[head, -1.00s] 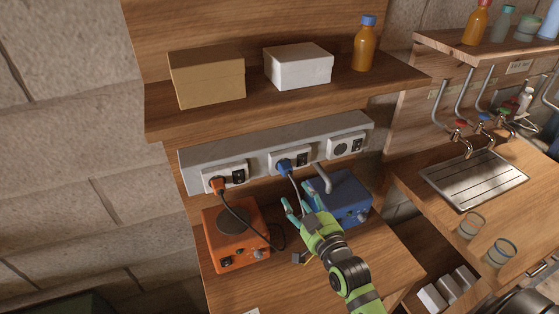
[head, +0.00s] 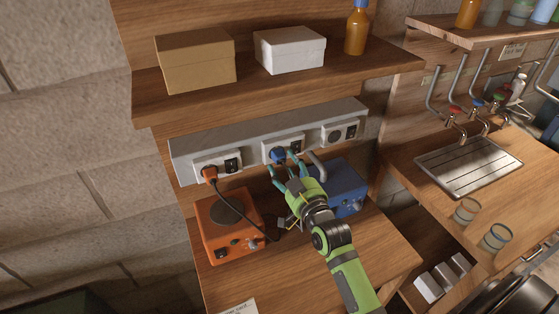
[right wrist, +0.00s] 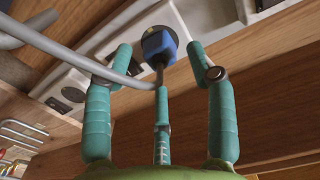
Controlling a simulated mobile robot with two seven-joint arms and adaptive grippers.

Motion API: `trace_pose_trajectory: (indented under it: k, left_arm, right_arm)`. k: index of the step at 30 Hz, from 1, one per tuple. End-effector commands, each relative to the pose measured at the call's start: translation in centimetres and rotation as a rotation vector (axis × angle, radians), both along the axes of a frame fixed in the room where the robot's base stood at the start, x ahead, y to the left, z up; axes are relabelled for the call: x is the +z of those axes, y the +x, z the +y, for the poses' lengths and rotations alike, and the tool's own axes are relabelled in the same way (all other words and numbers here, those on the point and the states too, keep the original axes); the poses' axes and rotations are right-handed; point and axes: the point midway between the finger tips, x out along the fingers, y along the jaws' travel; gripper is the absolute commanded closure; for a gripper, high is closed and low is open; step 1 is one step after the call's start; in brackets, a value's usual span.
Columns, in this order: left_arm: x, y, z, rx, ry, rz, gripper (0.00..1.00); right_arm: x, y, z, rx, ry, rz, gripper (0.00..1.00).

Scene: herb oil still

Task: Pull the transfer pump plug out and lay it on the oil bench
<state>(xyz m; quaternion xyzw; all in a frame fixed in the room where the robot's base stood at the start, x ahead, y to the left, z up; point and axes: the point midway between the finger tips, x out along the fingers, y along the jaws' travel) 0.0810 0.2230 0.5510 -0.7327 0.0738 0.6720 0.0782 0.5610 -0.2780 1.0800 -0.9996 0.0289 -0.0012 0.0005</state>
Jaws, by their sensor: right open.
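The blue plug (head: 278,155) sits in the middle socket of the grey socket strip (head: 235,139) on the wall. My right gripper (head: 287,171) is open just in front of the plug. In the right wrist view its fingers (right wrist: 161,68) stand on both sides of the plug, apart from it. The blue pump box (head: 347,186) with a grey pipe stands on the wooden bench (head: 310,265), partly behind my gripper. My left gripper is not in view.
An orange hotplate (head: 225,225) stands on the bench at the left, its orange plug (head: 209,173) in the left socket. A shelf with boxes (head: 195,60) overhangs the sockets.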

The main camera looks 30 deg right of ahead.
Motion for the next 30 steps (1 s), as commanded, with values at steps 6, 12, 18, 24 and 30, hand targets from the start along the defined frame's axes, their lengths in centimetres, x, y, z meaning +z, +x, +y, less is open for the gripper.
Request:
trace_pose_trajectory:
  k: [6, 12, 18, 24, 30]
  left_arm:
    - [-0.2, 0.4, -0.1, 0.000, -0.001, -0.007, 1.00]
    - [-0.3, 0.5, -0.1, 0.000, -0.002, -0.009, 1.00]
    - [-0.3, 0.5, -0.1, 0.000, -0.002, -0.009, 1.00]
    - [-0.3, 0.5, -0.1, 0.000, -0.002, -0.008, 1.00]
    - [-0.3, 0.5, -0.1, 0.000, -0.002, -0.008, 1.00]
  right_arm:
    - [0.0, 2.5, -0.1, 0.000, -0.002, 0.001, 0.43]
    - [0.0, 3.4, -0.2, 0.001, -0.001, 0.002, 0.43]
    - [0.0, 3.5, -0.2, 0.001, -0.001, 0.002, 0.43]
    - [0.0, 3.5, -0.2, 0.001, -0.001, 0.002, 0.43]
    - [0.0, 3.5, -0.2, 0.001, -0.002, 0.002, 0.43]
